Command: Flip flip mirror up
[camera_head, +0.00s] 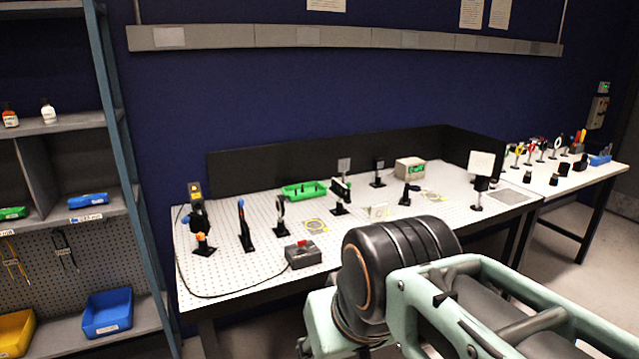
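Several small optical mounts stand on the perforated optical table (250,272). I cannot tell for sure which one is the flip mirror. A black mount with a pale plate and a green edge (341,194) stands upright near the middle. A low black mount (407,193) stands to its right, and a small pale square (379,211) lies low between them. A blue-topped black post (244,225) and a ring-shaped mount (280,215) stand at the left. My arm fills the lower right, in front of the table's front edge. My gripper is not visible.
A grey control box with a red button (303,254) sits at the front edge, with a black cable running left. A green tray (304,189) and a beige display box (409,168) are at the back. A white screen (481,164) stands right. Shelves (88,216) flank the left.

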